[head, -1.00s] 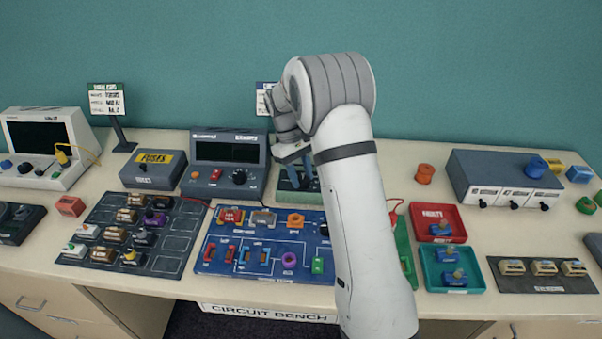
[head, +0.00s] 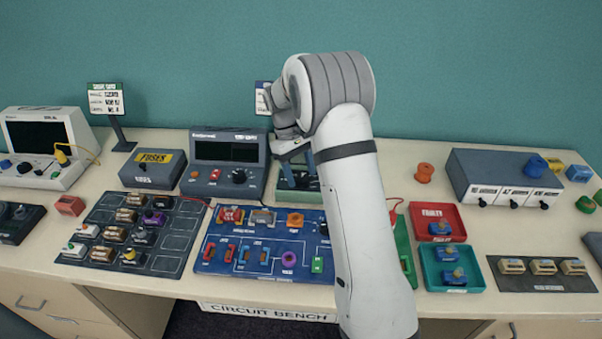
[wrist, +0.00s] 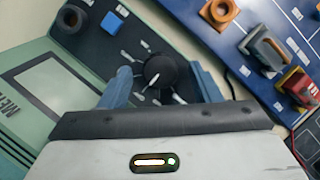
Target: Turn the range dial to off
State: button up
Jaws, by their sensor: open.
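The range dial (wrist: 160,72) is a round black knob with a white pointer line, on the dark face of a green meter (wrist: 40,125). White marks surround it; their labels are not readable. In the wrist view the pointer slants toward the lower left. My gripper (wrist: 161,70) is open, its two blue fingers on either side of the dial, with small gaps visible; contact cannot be told. In the head view the meter (head: 312,184) is partly hidden by my gripper (head: 297,178) and arm, and the dial is hidden.
A bench power supply (head: 228,160) with a display and knob stands just left of the meter. A blue circuit board (head: 215,262) lies in front. Red (head: 458,218) and teal (head: 430,268) trays are at the right. A small sign (head: 262,98) stands behind.

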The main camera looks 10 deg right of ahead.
jog(key=v, duration=0.7)
jog(key=s+r+m+t+y, duration=0.15)
jog(key=s+r, duration=0.25)
jog(key=s, duration=0.4)
jog(key=s+r+m+t, duration=0.1)
jog(key=s+r+t, duration=0.1)
jog(key=s+r, duration=0.45)
jog(key=s+f+m+t, duration=0.1)
jog(key=s+f, duration=0.1)
jog(key=s, duration=0.6)
jog(key=s+f+m+t, duration=0.2)
jog(key=s, duration=0.7)
jog(key=shift+d+f, duration=0.25)
jog(key=shift+f, duration=0.05)
jog(key=shift+s+t+y, duration=0.15)
jog(key=shift+t+y, duration=0.1)
